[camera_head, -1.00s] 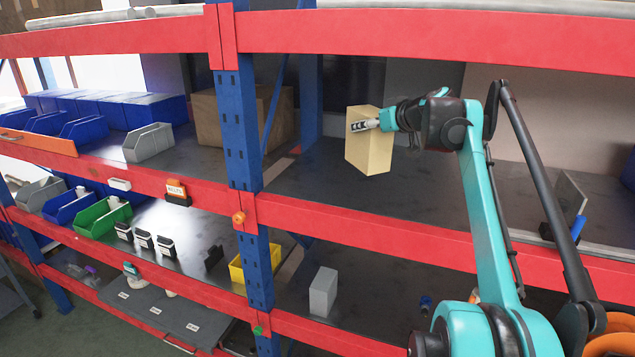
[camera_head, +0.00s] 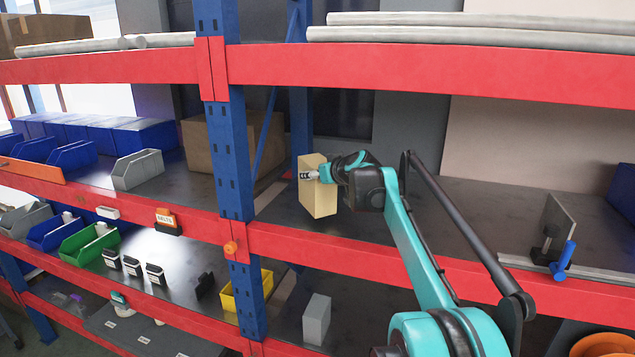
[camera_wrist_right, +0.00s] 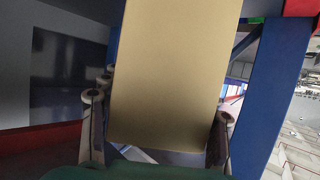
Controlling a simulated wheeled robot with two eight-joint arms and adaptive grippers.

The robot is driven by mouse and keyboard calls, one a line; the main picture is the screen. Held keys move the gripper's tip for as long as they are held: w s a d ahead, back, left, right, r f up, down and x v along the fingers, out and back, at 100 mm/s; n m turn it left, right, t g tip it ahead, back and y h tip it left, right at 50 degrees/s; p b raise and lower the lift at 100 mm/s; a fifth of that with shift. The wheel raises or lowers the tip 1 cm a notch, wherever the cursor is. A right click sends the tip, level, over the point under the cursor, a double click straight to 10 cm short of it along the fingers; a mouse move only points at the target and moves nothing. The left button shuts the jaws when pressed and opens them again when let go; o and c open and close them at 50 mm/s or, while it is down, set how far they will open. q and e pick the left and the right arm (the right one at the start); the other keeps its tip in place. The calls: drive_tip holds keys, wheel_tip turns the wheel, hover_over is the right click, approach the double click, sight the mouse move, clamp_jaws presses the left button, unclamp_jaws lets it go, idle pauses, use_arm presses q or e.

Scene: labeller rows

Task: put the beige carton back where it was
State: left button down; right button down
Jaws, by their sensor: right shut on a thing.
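The beige carton (camera_head: 319,200) is upright in the head view, over the dark middle shelf (camera_head: 450,200) just right of the blue upright. My right gripper (camera_head: 309,175) is shut on the carton near its upper part. I cannot tell whether the carton's base touches the shelf or is slightly above it. In the right wrist view, the carton (camera_wrist_right: 170,65) fills the middle between the two fingers of my right gripper (camera_wrist_right: 160,122). My left gripper is in neither view.
A blue rack upright (camera_head: 232,160) stands close left of the carton. A red beam (camera_head: 450,70) runs above and another (camera_head: 340,250) in front. A grey plate (camera_head: 559,222) with a blue-handled part (camera_head: 563,262) stands far right. The shelf between is clear.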

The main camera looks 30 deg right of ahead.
wheel_tip(320, 180, down, 3)
drive_tip(key=shift+r, duration=0.1)
drive_tip(key=shift+w, duration=0.2)
drive_tip(key=shift+s, duration=0.1)
drive_tip(key=shift+s, duration=0.1)
drive_tip(key=shift+c, duration=2.3)
unclamp_jaws()
drive_tip(key=shift+f, duration=0.25)
